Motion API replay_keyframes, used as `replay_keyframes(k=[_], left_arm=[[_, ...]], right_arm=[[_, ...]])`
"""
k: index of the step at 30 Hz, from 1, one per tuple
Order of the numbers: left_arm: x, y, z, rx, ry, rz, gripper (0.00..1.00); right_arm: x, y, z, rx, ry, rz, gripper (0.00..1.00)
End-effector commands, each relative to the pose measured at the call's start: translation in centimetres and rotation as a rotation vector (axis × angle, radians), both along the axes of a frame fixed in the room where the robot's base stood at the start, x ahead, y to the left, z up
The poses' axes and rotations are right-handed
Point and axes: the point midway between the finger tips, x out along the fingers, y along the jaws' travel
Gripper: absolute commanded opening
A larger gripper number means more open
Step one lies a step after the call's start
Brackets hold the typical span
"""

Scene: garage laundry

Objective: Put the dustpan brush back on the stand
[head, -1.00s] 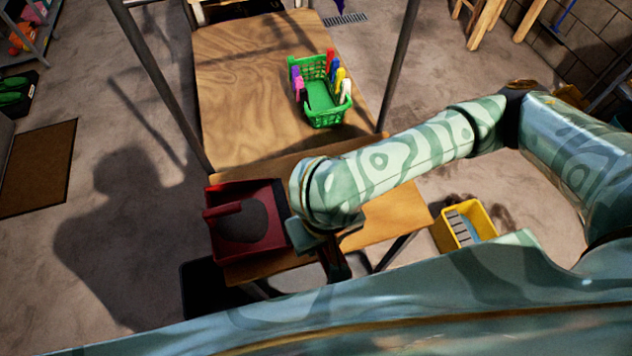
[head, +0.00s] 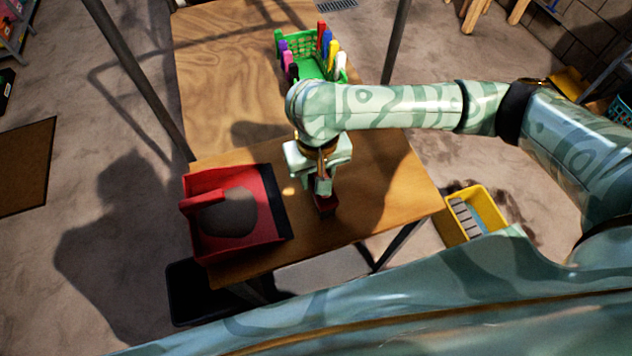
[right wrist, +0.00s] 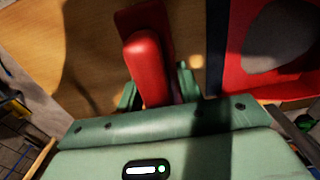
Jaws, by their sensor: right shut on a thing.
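The red dustpan brush (head: 325,204) is in my right gripper (head: 322,184), over the low wooden table just right of the dustpan. In the right wrist view its rounded red handle (right wrist: 146,62) runs between the fingers, with a wider dark red part beyond. My right gripper is shut on it. Whether the brush touches the tabletop cannot be told. The red dustpan (head: 264,222) lies at the table's left end, with a raised handle and a dark grey patch inside; its edge also shows in the right wrist view (right wrist: 240,82). No separate stand is clearly identifiable. My left gripper is out of view.
The wooden table (head: 390,205) has bare top right of the brush. A yellow bucket (head: 482,205) is on the floor at right. Metal posts (head: 135,75) rise beside the rear surface.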

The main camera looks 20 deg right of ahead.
Motion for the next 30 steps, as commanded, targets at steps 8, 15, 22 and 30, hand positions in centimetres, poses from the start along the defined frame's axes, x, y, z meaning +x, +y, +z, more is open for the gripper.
replay_keyframes(k=[8,15,22,30], left_arm=[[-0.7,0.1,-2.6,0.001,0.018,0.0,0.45],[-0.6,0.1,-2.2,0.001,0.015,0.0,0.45],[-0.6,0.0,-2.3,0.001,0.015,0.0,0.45],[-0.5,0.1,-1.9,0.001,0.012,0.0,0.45]], right_arm=[[0.0,0.0,-3.2,-0.001,0.0,0.001,0.07],[-0.1,0.0,-3.1,0.0,0.0,-0.001,0.07],[-0.1,0.0,-3.3,-0.001,0.0,0.0,0.58],[0.0,0.0,-2.2,-0.002,-0.004,0.001,0.58]])
